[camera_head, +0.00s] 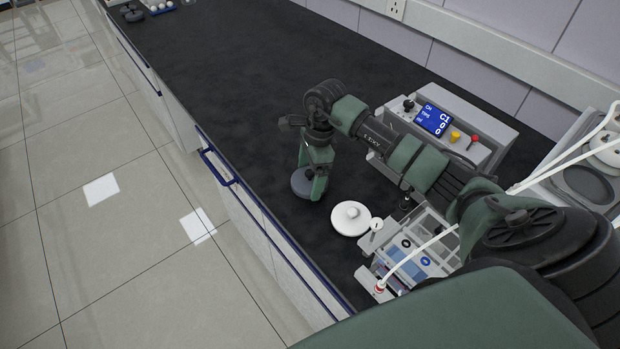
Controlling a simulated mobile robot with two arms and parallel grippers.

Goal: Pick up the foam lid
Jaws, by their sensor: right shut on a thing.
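A dark grey round disc, which looks like the foam lid (301,184), is at the black counter's front part. My right gripper (316,187) points down at it, with its fingers shut on it and hiding part of it. I cannot tell whether the disc touches the counter or is slightly above it. A white round lid with a knob (350,218) lies just right of and nearer than the grey disc, apart from my gripper. My left gripper is not in view.
A control box with a blue display (434,120) stands behind my right arm. A clear-walled rack with blue parts (412,258) and white tubes is at the right front.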

